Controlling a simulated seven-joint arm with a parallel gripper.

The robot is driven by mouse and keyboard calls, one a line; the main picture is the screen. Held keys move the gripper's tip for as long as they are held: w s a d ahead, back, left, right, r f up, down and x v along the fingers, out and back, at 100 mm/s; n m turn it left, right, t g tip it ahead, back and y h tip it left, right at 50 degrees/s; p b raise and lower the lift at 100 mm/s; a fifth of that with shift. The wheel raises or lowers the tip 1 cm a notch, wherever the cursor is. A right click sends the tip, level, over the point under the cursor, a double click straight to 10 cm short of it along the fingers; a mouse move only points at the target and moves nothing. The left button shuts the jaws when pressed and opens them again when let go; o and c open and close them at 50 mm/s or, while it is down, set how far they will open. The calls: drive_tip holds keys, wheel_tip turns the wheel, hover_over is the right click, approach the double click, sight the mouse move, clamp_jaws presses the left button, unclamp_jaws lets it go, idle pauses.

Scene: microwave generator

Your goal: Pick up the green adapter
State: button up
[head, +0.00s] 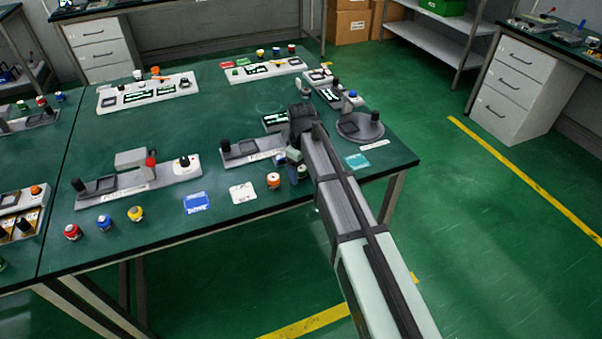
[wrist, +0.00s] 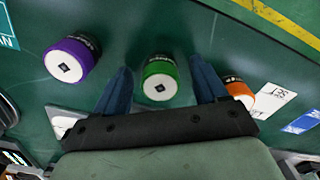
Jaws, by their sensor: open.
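The green adapter (wrist: 160,68) is a short cylinder with a white end and a small dark square on it. It stands on the green table between the two blue fingers of my gripper (wrist: 161,72) in the wrist view. My gripper is open, with a gap visible on both sides of the adapter; I cannot tell its height over the adapter. In the head view the green adapter (head: 303,172) shows partly beside my arm, near the table's front edge, with my gripper (head: 293,156) just by it.
A white card (head: 242,192) and a blue card (head: 196,203) lie on the table. Grey fixtures (head: 252,150) stand behind the adapters.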

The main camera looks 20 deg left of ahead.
sight(301, 168)
drive_tip(key=shift+c, duration=0.4)
drive_tip(key=c, duration=1.2)
drive_tip(key=shift+o, duration=0.2)
drive_tip(key=shift+r, duration=0.1)
wheel_tip(301, 168, up, 9)
drive_tip(key=shift+f, duration=0.1)
drive_tip(key=shift+s+a+r, duration=0.1)
drive_tip(key=shift+a+r, duration=0.05)
drive_tip(key=shift+r, duration=0.15)
drive_tip(key=w+a, duration=0.2)
drive_tip(key=a, duration=0.9)
drive_tip(key=w+a+f, duration=0.1)
drive_tip(key=w+a, duration=0.2)
drive_tip(key=a, duration=0.7)
drive_tip(key=shift+w+a, duration=0.2)
drive_tip(key=shift+a, duration=0.2)
